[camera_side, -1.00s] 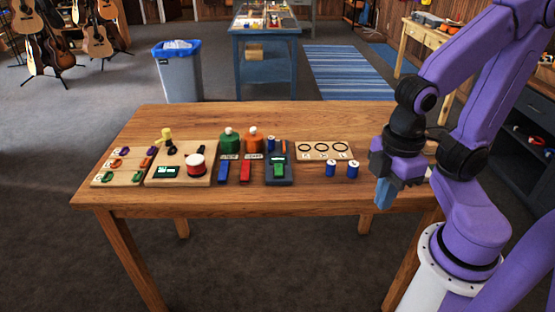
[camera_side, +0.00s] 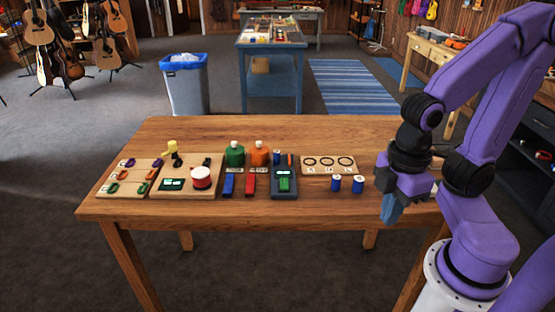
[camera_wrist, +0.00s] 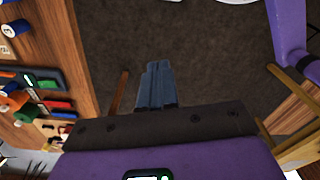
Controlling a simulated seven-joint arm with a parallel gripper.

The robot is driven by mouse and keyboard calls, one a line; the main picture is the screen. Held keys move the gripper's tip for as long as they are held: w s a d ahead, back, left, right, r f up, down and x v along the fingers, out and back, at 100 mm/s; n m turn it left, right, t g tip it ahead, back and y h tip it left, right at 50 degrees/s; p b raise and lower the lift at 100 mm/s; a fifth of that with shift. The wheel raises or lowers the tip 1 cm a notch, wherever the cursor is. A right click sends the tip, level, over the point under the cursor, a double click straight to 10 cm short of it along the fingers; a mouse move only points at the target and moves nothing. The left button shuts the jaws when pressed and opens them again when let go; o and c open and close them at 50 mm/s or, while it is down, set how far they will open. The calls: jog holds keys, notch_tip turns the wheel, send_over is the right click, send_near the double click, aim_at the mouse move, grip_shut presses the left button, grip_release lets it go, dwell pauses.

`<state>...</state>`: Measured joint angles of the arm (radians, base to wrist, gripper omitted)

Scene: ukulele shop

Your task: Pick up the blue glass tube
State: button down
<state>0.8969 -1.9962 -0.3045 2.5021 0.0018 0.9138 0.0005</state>
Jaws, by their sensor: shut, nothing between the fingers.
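A small blue upright cylinder (camera_side: 277,159) stands at the back of a dark grey tray (camera_side: 284,193), beside an orange one. Two larger blue cylinders with pale tops stand to its right on the table, a left one (camera_side: 336,183) and a right one (camera_side: 358,184). I cannot tell for sure which of these is the blue glass tube. My gripper (camera_side: 391,213) hangs at the table's right front edge, right of all of them and apart from them. Its blue-grey fingers (camera_wrist: 156,85) are shut and empty, over the floor in the wrist view.
A wooden board with dark rings (camera_side: 330,165) lies behind the larger blue cylinders. Green (camera_side: 235,154) and orange (camera_side: 259,154) bottles, blue and red blocks and boards with small parts fill the left. The table's (camera_side: 320,212) front strip is clear.

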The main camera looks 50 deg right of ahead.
jog(key=c, duration=1.2)
grip_release()
jog(key=shift+o, duration=0.2)
jog(key=w+a+r+n, duration=0.1)
jog(key=w+a, duration=0.1)
jog(key=w, duration=0.4)
jog(key=w+a+r+n, duration=0.1)
jog(key=w+a+r, duration=0.1)
jog(key=w, duration=0.4)
jog(key=w+r+n+t+h, duration=0.1)
jog(key=w+n+h, duration=0.1)
jog(key=w, duration=1.2)
jog(key=n+h, duration=0.3)
send_over(276, 152)
jog(key=a, duration=0.2)
jog(key=shift+g, duration=0.3)
jog(key=f, duration=1.2)
jog(key=shift+s+a+f, duration=0.1)
jog(key=shift+s+f, duration=0.15)
jog(key=shift+s, duration=0.1)
jog(key=shift+x, duration=2.65)
